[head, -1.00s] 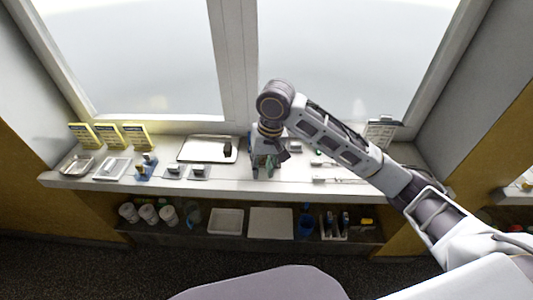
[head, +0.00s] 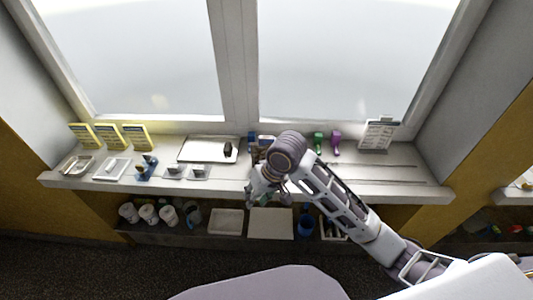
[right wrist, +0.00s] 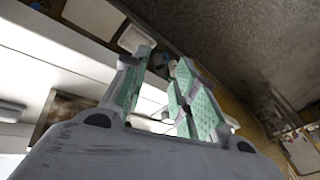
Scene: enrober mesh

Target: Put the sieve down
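My right gripper (head: 262,196) is at the front edge of the window sill, near the middle, partly covered by my own wrist. In the right wrist view its two green-padded fingers (right wrist: 163,78) stand apart, with nothing visible held between them. I cannot pick out a sieve with certainty in either view; it may be hidden behind my arm or too small to tell. My left gripper is not in view.
The sill (head: 400,188) holds a metal tray (head: 190,149), yellow cards (head: 108,136), shallow dishes (head: 112,169), green (head: 318,140) and purple (head: 336,141) items and a clipboard (head: 378,135). Below, a shelf holds white cups (head: 148,213), a white bin (head: 226,222) and a pale board (head: 270,223).

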